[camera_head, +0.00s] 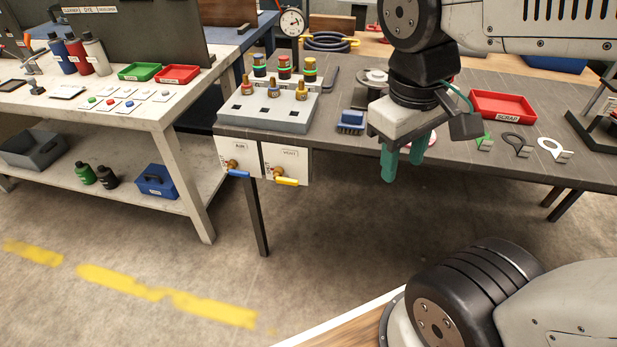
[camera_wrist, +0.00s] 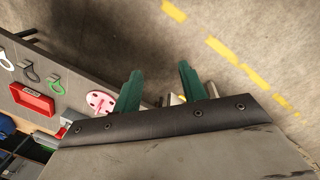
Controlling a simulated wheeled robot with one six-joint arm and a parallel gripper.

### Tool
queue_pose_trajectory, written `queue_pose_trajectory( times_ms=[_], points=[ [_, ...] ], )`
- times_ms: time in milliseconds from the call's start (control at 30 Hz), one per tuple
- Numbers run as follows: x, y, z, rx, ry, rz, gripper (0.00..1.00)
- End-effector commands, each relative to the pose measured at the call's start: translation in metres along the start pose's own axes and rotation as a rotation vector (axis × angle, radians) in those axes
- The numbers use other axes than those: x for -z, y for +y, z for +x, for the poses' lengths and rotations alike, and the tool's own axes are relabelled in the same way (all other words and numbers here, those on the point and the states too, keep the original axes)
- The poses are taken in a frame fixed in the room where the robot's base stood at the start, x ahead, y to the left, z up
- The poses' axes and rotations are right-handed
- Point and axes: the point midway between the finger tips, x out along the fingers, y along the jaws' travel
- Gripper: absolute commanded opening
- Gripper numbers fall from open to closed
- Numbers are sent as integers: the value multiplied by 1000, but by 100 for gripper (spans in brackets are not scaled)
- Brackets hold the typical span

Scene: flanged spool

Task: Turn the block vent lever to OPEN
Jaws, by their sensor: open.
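The vent lever (camera_head: 287,181) is a yellow handle on a brass valve, below a white panel (camera_head: 289,158) labelled VENT at the bench's front edge. The handle points right, roughly level. In the wrist view my gripper (camera_wrist: 158,88) is over the floor; a small pale and yellow piece shows between the fingers, too small to identify.
A grey block (camera_head: 268,108) with brass fittings and coloured caps stands above the valves. A blue brush (camera_head: 350,121), a red SCRAP tray (camera_head: 502,106) and hook-shaped gauges (camera_head: 517,143) lie on the dark bench. A white workbench (camera_head: 150,115) stands at left. The floor before the valves is clear.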

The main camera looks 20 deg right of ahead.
Motion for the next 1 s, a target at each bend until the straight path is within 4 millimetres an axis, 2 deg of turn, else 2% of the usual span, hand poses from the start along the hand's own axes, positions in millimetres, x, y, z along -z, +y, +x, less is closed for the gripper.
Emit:
queue_pose_trajectory(
  times_ms=[267, 400, 533, 667, 767, 867, 1000],
  points=[
    [51, 47, 33, -267, -389, -541, 42],
    [87, 64, 50, -384, -600, -834, 42],
    [128, 73, 70, -481, -804, -1109, 42],
    [172, 72, 96, -571, -1015, -1382, 42],
    [206, 64, 121, -635, -1185, -1587, 42],
    [240, 50, 151, -699, -1360, -1786, 42],
    [281, 20, 202, -791, -1614, -2053, 42]
  ],
)
